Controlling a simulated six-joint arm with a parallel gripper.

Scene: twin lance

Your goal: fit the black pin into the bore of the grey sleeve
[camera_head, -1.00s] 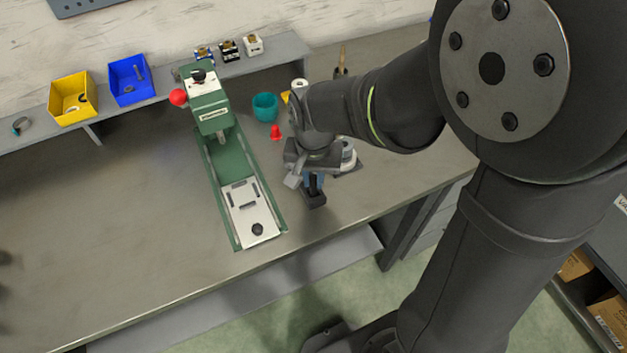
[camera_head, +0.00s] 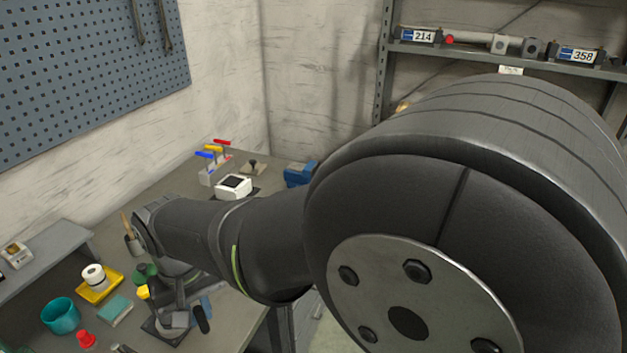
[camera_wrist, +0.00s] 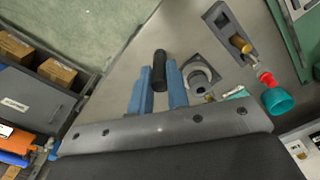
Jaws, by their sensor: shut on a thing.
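The black pin (camera_wrist: 160,68) is held between the two blue fingers of my gripper (camera_wrist: 159,72) in the wrist view, its end reaching past the fingertips. In the head view the black pin (camera_head: 202,319) shows beneath my gripper (camera_head: 199,305), over the bench near its front edge. The grey sleeve (camera_wrist: 205,71) stands on a dark square base to the right of the fingers in the wrist view, with its round mouth showing. The pin is apart from the sleeve.
A dark block (camera_wrist: 222,22) and a brass-coloured piece lie beyond the sleeve. A teal cup (camera_head: 61,316), a red piece (camera_head: 86,340), a yellow tray (camera_head: 99,288) and a teal block (camera_head: 115,311) stand left of the gripper. A white box (camera_head: 233,186) stands farther back.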

